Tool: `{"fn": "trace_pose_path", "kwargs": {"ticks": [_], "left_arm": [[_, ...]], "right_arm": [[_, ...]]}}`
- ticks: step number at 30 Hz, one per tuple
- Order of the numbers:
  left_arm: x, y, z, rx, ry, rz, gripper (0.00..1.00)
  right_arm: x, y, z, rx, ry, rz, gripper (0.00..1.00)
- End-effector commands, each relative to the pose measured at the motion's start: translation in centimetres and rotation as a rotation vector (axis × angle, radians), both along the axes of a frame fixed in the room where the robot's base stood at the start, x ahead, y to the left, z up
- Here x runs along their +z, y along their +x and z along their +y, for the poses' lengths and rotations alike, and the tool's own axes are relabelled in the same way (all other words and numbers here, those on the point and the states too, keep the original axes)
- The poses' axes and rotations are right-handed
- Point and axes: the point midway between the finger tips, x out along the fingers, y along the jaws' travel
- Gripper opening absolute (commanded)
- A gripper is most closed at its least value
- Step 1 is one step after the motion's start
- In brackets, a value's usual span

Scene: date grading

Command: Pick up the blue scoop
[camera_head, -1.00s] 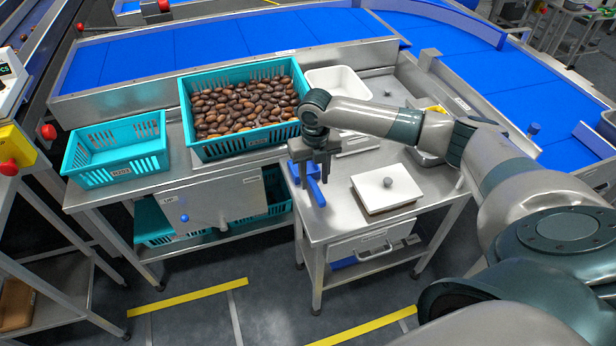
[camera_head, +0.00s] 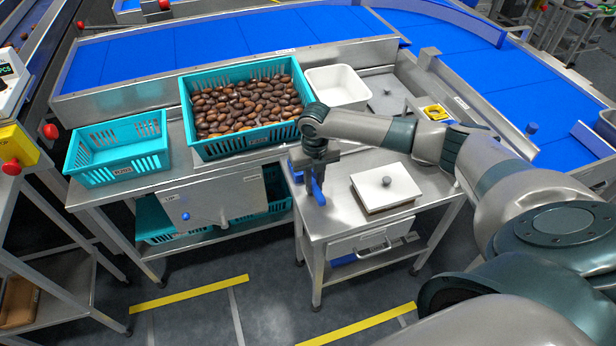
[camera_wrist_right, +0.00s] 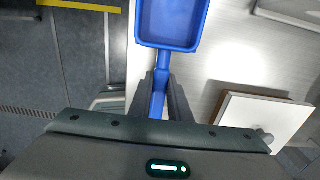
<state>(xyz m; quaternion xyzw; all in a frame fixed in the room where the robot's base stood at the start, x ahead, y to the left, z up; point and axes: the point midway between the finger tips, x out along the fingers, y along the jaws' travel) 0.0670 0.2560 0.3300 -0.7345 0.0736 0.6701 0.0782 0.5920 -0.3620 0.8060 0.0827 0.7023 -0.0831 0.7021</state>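The blue scoop (camera_head: 318,195) lies on the left part of the steel side table, partly hidden under my right gripper in the head view. In the right wrist view its square tray (camera_wrist_right: 172,22) is at the top, and its handle runs down between my fingers. My right gripper (camera_head: 317,178) points down over the handle. Its two fingers (camera_wrist_right: 160,100) stand on either side of the handle and look parted, with a narrow gap. My left gripper is not in view.
A white board with a round grey knob (camera_head: 385,186) lies right of the scoop. A teal crate full of dates (camera_head: 200,150) and an empty teal crate (camera_head: 118,168) stand to the left. A white bin (camera_head: 338,86) stands behind my right arm.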

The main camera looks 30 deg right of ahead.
Motion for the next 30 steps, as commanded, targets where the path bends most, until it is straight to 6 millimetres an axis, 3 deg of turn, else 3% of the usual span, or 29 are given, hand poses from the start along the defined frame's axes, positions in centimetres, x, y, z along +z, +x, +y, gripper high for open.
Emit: {"fn": "trace_pose_path", "kwargs": {"ticks": [14,23,30], "left_arm": [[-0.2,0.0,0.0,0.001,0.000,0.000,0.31],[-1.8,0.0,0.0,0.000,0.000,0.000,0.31],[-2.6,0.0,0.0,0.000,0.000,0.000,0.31]], "right_arm": [[0.5,0.1,-0.1,-0.001,0.000,-0.003,0.00],[4.0,0.2,-0.1,0.000,0.000,-0.006,0.00],[6.2,-3.7,-1.5,0.000,-0.001,-0.002,0.00]]}}
